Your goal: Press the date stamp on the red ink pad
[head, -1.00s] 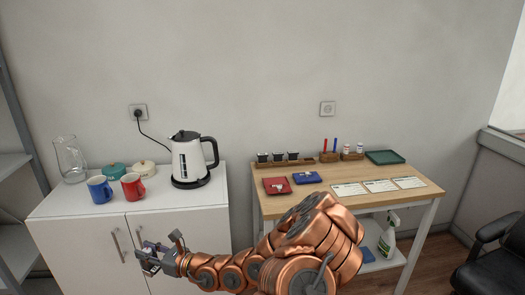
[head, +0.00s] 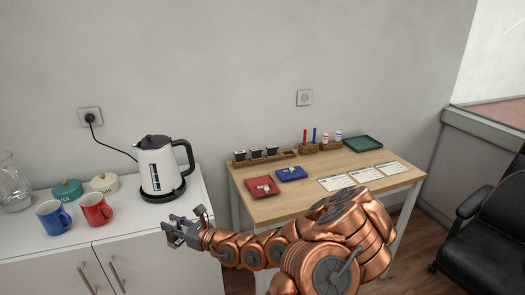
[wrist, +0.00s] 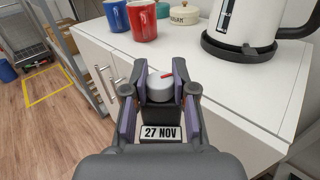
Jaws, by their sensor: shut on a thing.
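In the wrist view my gripper (wrist: 160,92) is shut on the date stamp (wrist: 161,86). The stamp has a grey round top with a red mark and a label reading "27 NOV". In the head view my gripper (head: 184,230) is in front of the white cabinet, left of the wooden table. The red ink pad (head: 262,187) lies on the table's left part, apart from my gripper, with a small pale mark on it. A blue ink pad (head: 291,173) lies just right of it. The stamp's underside is hidden.
The wooden table (head: 300,207) also holds a wooden rack (head: 283,157) with several dark-topped stamps, paper slips (head: 338,182) and a green tray (head: 362,143). The white cabinet (head: 140,215) bears a kettle (head: 158,170) and a red mug (head: 96,209). A black chair (head: 480,240) stands at right.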

